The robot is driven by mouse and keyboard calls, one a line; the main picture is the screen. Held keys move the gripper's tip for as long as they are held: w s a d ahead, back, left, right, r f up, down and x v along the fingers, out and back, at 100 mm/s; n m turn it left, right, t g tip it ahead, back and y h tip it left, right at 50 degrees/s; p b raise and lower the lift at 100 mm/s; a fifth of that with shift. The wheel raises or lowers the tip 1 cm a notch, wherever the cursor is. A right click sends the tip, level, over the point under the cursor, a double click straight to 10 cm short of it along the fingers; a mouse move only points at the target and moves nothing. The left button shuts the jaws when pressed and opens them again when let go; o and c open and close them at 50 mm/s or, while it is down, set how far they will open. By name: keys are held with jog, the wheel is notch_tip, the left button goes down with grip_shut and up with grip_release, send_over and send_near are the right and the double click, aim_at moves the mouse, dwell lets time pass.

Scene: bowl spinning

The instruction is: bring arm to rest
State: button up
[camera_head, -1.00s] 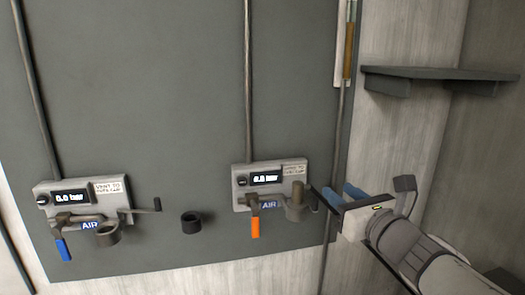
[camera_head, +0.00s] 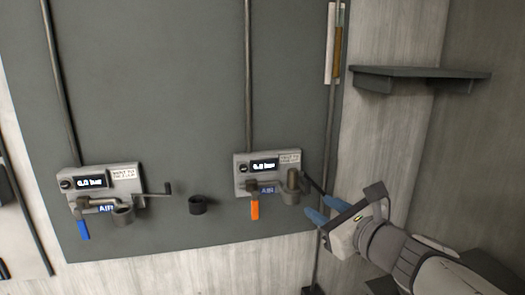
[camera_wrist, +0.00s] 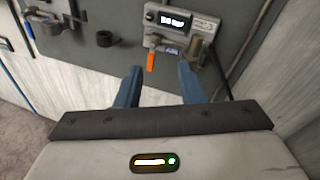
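My gripper (camera_head: 322,212) is at the lower right in the head view, in front of the wall panel and just right of the right air unit (camera_head: 265,168). Its two blue fingers are apart with nothing between them; they also show in the wrist view (camera_wrist: 158,88). The right air unit has an orange lever (camera_head: 255,209) hanging down and a dark cylinder standing in its holder (camera_head: 292,187). In the wrist view the orange lever (camera_wrist: 151,61) appears beyond the fingers, not touched by them.
A left air unit (camera_head: 103,182) with a blue lever (camera_head: 83,229) is on the same panel (camera_head: 160,90). A black ring holder (camera_head: 198,205) sits between the units. A dark shelf (camera_head: 420,76) juts out at the upper right. Vertical pipes run up the panel.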

jog(key=s+a+f+n+g+p, duration=0.1)
jog(key=s+a+f+n+g, duration=0.3)
jog(key=n, duration=0.4)
jog(key=s+a+f+n+g+p, duration=0.1)
jog(key=s+f+n+g, duration=0.45)
jog(key=n, duration=0.25)
jog(key=s+d+f+n+g+h+p, duration=0.1)
jog(key=s+d+f+n+g+h, duration=0.1)
jog(key=s+d+f+n+h, duration=0.2)
jog(key=d+n+h, duration=0.3)
jog(key=d+n, duration=0.1)
jog(key=n, duration=0.3)
jog(key=shift+s+f+n+g+h, duration=0.15)
jog(key=shift+f+n+g+h, duration=0.15)
jog(key=shift+n+g, duration=0.1)
